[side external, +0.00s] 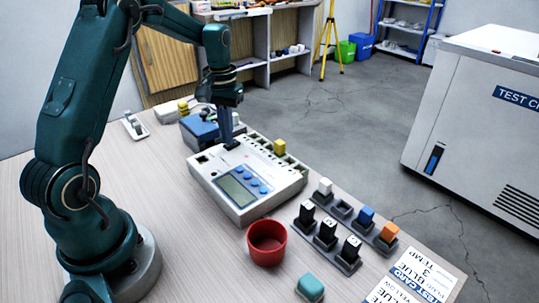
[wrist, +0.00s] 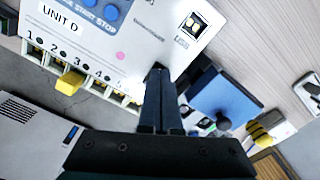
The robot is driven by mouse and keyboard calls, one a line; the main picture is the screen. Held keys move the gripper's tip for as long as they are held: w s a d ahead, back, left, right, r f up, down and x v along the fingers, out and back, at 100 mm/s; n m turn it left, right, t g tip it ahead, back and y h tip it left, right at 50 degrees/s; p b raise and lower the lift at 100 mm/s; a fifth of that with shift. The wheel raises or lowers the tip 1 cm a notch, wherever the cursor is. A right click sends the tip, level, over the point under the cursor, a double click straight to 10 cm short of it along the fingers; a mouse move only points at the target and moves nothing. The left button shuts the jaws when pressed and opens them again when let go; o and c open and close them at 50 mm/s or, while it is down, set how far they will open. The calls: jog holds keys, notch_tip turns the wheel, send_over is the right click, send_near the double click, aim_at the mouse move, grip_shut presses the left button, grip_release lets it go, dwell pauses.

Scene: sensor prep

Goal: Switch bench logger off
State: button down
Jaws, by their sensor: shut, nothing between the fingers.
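The logger (side external: 250,203) is a white box with a grey display, blue buttons and a row of slots. In the wrist view its face (wrist: 150,28) is marked UNIT D and START STOP. A small black-framed part marked LOG (wrist: 192,25) sits near its corner; it also shows in the side view (side external: 202,159). My gripper (side external: 231,146) is shut and empty, pointing down at the logger's top near its back edge. In the wrist view the fingertips (wrist: 158,70) are over the face, apart from the LOG part. I cannot tell whether they touch the face.
A yellow plug (side external: 280,146) sits in one slot. A blue box (side external: 198,131) stands close behind the logger. A white plate with a grey lever (side external: 133,125) lies further left. A red cup (side external: 267,243), teal block (side external: 310,287) and black holders (side external: 326,234) stand in front.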

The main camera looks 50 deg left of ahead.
notch_tip(320, 180, up, 6)
jog(key=shift+r, duration=0.2)
dwell(0.5)
jog(key=s+d+r+m+t, duration=0.3)
jog(key=s+d+r, duration=0.3)
jog(key=d+r, duration=0.4)
jog(key=s+d+f+m+t, duration=0.2)
jog(key=s+d+f, duration=0.4)
jog(key=s, duration=0.3)
jog(key=shift+s+d+f+m, duration=0.2)
jog(key=shift+s+f+m, duration=0.15)
jog(key=shift+m, duration=0.15)
